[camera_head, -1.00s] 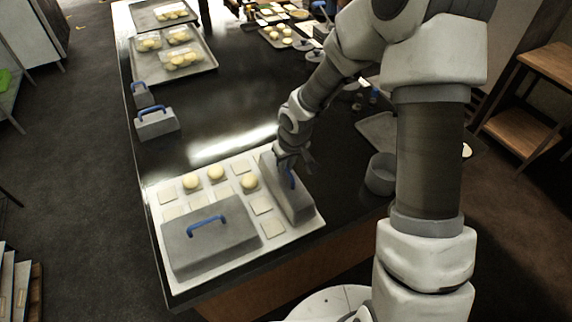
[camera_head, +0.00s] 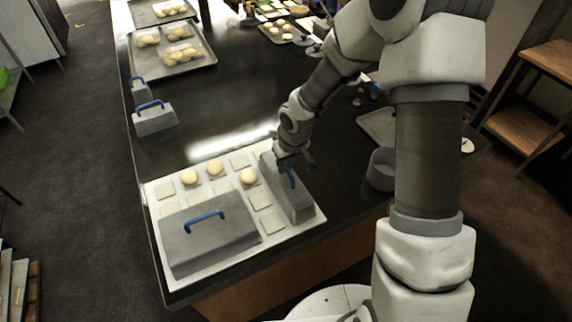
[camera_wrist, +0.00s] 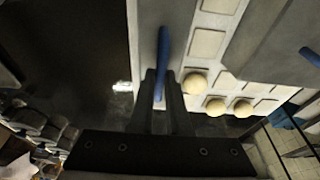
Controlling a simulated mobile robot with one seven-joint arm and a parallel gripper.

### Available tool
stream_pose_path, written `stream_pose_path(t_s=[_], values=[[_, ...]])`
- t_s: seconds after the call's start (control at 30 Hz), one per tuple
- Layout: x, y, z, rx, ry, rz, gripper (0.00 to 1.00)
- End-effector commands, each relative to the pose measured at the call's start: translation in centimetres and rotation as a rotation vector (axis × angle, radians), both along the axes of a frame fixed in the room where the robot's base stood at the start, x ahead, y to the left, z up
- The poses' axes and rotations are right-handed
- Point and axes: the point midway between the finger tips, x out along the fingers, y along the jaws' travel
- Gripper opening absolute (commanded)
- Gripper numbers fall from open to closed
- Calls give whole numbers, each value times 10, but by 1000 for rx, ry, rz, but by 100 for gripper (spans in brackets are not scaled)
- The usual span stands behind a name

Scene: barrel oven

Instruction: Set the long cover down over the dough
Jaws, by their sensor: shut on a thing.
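The long cover (camera_head: 298,203) is a narrow grey lid with a blue handle, at the right end of the white board (camera_head: 262,241). My gripper (camera_head: 294,165) is shut on its handle near the far end. The wrist view shows my gripper (camera_wrist: 163,92) with its fingers around the blue handle (camera_wrist: 163,50). The cover looks upright and at board level; I cannot tell if its whole rim touches. Whatever is under it is hidden. Three dough balls (camera_head: 248,175) sit uncovered on the board to its left; they also show in the wrist view (camera_wrist: 195,83).
A wide grey cover (camera_head: 208,245) with a blue handle sits at the board's near left. Two smaller blue-handled covers (camera_head: 154,120) stand farther back. A grey pot (camera_head: 381,172) stands right of the board. Trays of dough (camera_head: 180,62) lie at the back. The dark counter's middle is clear.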

Motion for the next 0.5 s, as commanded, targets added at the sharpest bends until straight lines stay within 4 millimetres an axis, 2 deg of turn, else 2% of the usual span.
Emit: stream_pose_path(t_s=[0.47,0.5], values=[[0,0,-8,0,-1,0,0],[0,0,-7,0,-1,0,18]])
